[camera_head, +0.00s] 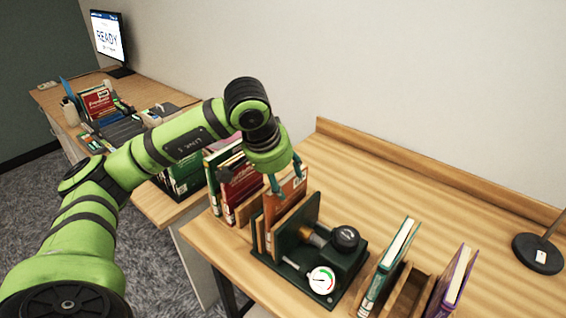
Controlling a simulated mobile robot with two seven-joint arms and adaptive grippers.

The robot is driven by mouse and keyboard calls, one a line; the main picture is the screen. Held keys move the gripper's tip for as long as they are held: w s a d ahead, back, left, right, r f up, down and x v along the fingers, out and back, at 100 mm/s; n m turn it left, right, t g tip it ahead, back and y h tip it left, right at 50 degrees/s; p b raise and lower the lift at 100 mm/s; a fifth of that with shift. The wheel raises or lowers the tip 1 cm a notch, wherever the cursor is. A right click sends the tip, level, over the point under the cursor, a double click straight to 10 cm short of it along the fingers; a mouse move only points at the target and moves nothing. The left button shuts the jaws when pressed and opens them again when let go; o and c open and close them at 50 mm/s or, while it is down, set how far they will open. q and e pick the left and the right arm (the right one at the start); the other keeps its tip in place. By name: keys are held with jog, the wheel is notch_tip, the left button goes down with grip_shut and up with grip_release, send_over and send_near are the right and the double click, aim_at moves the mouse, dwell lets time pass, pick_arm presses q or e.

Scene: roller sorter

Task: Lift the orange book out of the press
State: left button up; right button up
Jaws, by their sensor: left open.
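The orange book (287,193) stands upright in the press, between the wooden boards at its left side. The press (339,262) is dark green, with a black knob and a white round gauge (322,280) on its right part. My left gripper (285,181) is directly above the orange book, pointing down, with its teal fingers at the book's top edge. Its jaws are open; I cannot tell whether a finger touches the book. The lower part of the book is hidden by the press board. My right gripper is not in view.
Red and green books (236,187) stand just left of the press. A teal book (387,266), a wooden holder (408,292) and a purple book (452,283) stand to its right. A dark lamp base (538,254) is at the far right. The table behind the press is clear.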

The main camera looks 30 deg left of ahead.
aim_at(289, 182)
pick_arm(q)
jog(key=x, duration=0.2)
jog(key=shift+w+f+p, duration=0.3)
jog(key=shift+w, duration=0.05)
jog(key=shift+w+f, duration=0.2)
jog(key=shift+f, duration=0.35)
grip_shut()
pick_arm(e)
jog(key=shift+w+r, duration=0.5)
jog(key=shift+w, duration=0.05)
pick_arm(q)
jog(key=shift+d+r, duration=0.15)
jog(key=shift+d, duration=0.15)
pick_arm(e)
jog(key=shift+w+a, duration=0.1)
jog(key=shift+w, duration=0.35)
